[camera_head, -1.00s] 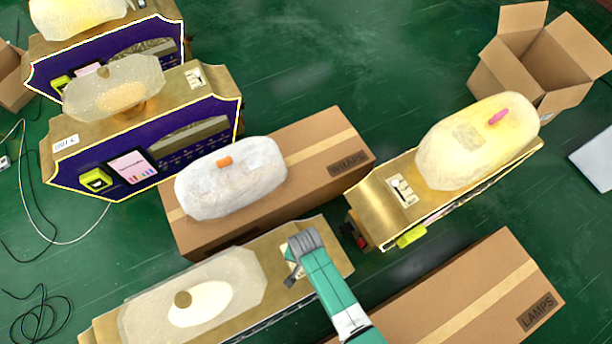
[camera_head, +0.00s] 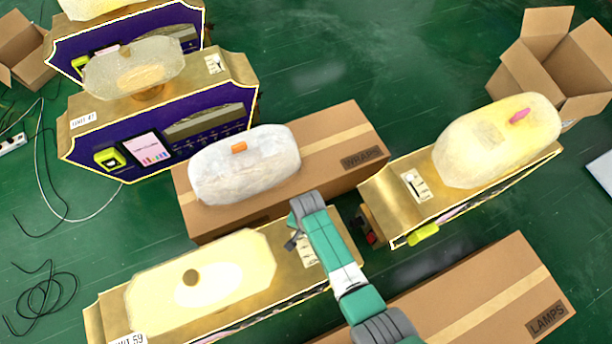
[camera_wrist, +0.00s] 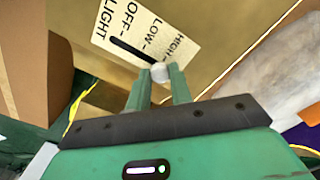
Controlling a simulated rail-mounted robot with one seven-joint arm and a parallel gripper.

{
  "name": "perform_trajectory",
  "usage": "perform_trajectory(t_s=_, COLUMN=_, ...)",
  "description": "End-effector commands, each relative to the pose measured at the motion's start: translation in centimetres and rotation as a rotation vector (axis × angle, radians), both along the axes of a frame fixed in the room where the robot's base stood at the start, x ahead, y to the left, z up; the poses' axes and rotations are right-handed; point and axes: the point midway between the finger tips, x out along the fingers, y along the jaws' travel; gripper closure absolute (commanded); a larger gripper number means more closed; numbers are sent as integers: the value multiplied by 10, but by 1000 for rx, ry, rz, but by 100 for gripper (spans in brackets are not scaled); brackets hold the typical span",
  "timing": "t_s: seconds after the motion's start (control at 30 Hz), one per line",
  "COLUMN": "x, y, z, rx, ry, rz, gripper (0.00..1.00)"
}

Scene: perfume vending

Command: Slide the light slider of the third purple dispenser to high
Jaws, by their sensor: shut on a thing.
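The light slider's round white knob (camera_wrist: 160,72) sits between my gripper's fingertips (camera_wrist: 158,75) in the wrist view. It is at the HIGH end of the dark slot, beside a cream label plate (camera_wrist: 135,30) reading LIGHT, OFF, LOW, HIGH. My gripper is shut on the knob. In the head view, my gripper (camera_head: 294,238) is over the right end of the gold top of the front dispenser (camera_head: 318,272). Its translucent shade (camera_head: 235,262) glows pale yellow. My arm partly covers the label plate there. The dispenser's front panel is not visible in the head view.
Two purple-fronted dispensers (camera_head: 215,130) stand at upper left. Another gold dispenser (camera_head: 385,200) with a lit shade is at right. A WRAPS carton (camera_head: 330,155) lies behind the front dispenser and a LAMPS carton (camera_head: 480,300) at lower right. Cables lie on the green floor at left.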

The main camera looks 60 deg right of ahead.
Motion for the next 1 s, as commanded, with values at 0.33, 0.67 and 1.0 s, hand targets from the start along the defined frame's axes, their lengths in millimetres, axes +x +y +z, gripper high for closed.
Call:
perform_trajectory(t_s=0.33, x=0, y=0, z=-1, rx=-1, ry=-2, rz=0, gripper=57)
perform_trajectory(t_s=0.67, x=1, y=0, z=49, rx=-2, ry=-3, rz=-1, gripper=57)
perform_trajectory(t_s=1.0, x=0, y=0, z=78, rx=-1, ry=-1, rz=-1, gripper=57)
